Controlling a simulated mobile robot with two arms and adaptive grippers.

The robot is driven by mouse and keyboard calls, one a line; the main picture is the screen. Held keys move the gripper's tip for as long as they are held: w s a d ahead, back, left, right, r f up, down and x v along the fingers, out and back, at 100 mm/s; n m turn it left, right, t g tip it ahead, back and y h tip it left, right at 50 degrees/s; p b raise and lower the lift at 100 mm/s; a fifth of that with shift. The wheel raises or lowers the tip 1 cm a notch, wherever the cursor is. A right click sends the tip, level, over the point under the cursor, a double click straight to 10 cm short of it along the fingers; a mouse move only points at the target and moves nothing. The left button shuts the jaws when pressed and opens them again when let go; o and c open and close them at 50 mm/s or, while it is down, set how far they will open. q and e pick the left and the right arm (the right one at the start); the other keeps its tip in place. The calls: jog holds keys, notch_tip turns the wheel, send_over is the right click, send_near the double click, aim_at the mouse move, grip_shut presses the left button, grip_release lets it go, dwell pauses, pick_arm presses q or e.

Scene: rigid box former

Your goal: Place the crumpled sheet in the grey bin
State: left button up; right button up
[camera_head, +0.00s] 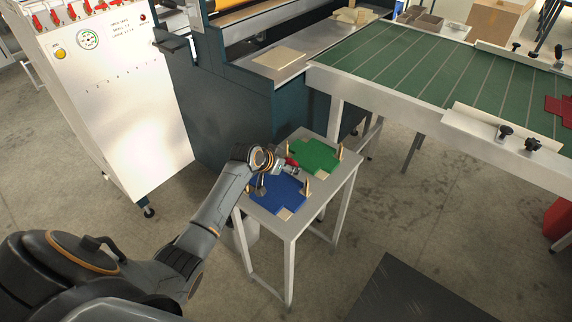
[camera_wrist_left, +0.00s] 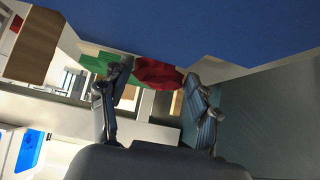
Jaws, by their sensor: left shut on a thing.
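The crumpled sheet (camera_head: 292,161) is small and red. It shows in the head view between the green and blue sheets, above the small table. My left gripper (camera_head: 284,164) is shut on it. In the left wrist view the red sheet (camera_wrist_left: 157,73) sits between the tips of both fingers (camera_wrist_left: 158,90). A light grey round container (camera_head: 248,230), which looks like the grey bin, stands on the floor by the small table. The arm and a table leg partly hide it, and its inside is not visible. My right gripper is not in view.
The small table (camera_head: 290,226) holds a blue cut sheet (camera_head: 277,195) and a green one (camera_head: 316,156), with upright wooden pegs around them. A white cabinet (camera_head: 135,110) stands left. A green conveyor (camera_head: 440,75) lies right, with a red bin (camera_head: 560,215) below it.

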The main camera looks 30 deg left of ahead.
pick_arm(q)
jog(key=shift+f, duration=0.2)
jog(key=o, duration=0.7)
jog(key=shift+o, duration=0.2)
